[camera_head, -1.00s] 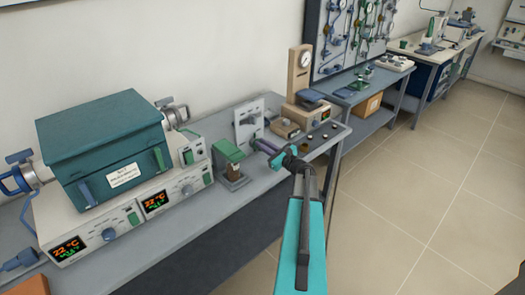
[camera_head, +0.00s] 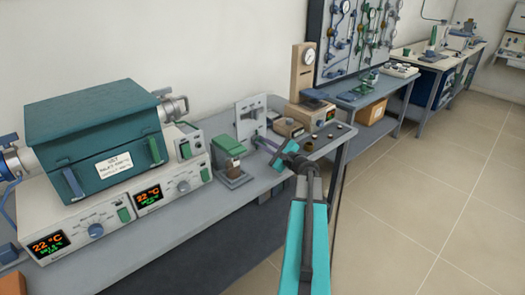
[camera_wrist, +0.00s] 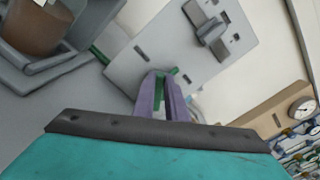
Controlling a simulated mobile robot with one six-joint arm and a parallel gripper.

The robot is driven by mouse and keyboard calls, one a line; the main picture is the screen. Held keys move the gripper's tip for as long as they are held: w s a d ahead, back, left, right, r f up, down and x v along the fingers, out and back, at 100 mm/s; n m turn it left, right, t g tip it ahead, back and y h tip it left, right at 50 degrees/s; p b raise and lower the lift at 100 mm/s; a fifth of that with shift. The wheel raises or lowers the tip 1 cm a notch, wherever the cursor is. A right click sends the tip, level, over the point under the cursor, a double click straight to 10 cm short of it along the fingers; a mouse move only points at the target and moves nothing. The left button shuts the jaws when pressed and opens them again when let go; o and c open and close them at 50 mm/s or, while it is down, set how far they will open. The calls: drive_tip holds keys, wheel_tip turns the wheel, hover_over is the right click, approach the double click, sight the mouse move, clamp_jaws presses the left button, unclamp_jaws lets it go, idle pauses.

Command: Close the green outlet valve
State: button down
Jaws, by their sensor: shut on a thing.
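A small upright pale panel (camera_head: 246,112) stands on the bench; it fills the middle of the wrist view (camera_wrist: 150,62). A green part (camera_wrist: 159,74), which looks like the valve's handle, shows between the purple fingers of my gripper (camera_wrist: 160,80) in front of the panel. My gripper (camera_head: 262,141) is shut on it, close to the panel's lower part. Most of the green part is hidden by the fingers. A thin green pipe (camera_wrist: 97,52) shows at the panel's left edge. The valve's position cannot be read.
A green-topped stand (camera_head: 230,150) holding a brown vessel is just left of my gripper. A teal furnace (camera_head: 95,140) sits on its control units at the left. A gauge column (camera_head: 303,70) and an instrument (camera_head: 308,115) stand behind, to the right. Open floor lies right of the bench.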

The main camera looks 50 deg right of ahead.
drive_tip(key=shift+w+a+f+n+b, duration=0.2)
drive_tip(key=shift+n+b, duration=0.85)
drive_tip(key=shift+b, duration=0.8)
drive_tip(key=shift+s+a+f+n+b, duration=0.1)
drive_tip(key=shift+f+n+b, duration=0.15)
drive_tip(key=shift+n+b, duration=1.15)
drive_tip(key=shift+w+a+f+n+b, duration=0.2)
drive_tip(key=shift+n+b, duration=0.45)
drive_tip(key=shift+b, duration=1.6)
drive_tip(key=n+b, duration=0.1)
drive_tip(key=b, duration=0.1)
drive_tip(key=n+b, duration=0.1)
drive_tip(key=b, duration=0.1)
drive_tip(key=shift+s+f+n, duration=0.15)
drive_tip(key=shift+f+n, duration=0.15)
drive_tip(key=shift+n+b, duration=0.5)
drive_tip(key=shift+b, duration=0.25)
drive_tip(key=c, duration=1.8)
unclamp_jaws()
drive_tip(key=shift+s, duration=0.1)
drive_tip(key=s+p, duration=0.1)
drive_tip(key=s, duration=1.2)
drive_tip(key=shift+s+a, duration=0.3)
drive_tip(key=shift+a, duration=0.15)
